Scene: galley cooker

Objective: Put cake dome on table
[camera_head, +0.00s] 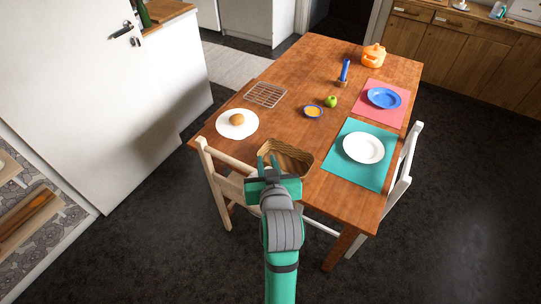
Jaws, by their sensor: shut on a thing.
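My gripper (268,162) is at the table's near edge, over the back of a white chair, with its fingers pointing away from me. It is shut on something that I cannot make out. No cake dome can be clearly made out; a clear one could be lost against the table, or one could be hidden by my gripper. The wooden table (300,80) stretches away beyond my gripper. A brown patterned tray or basket (290,153) is at its near edge, just beyond my fingers in the picture; I cannot tell whether they touch.
A white plate (223,130) with a bun and a wire rack (265,95) are on the left. Plates on mats fill the right. White chairs (222,186) flank the near edges.

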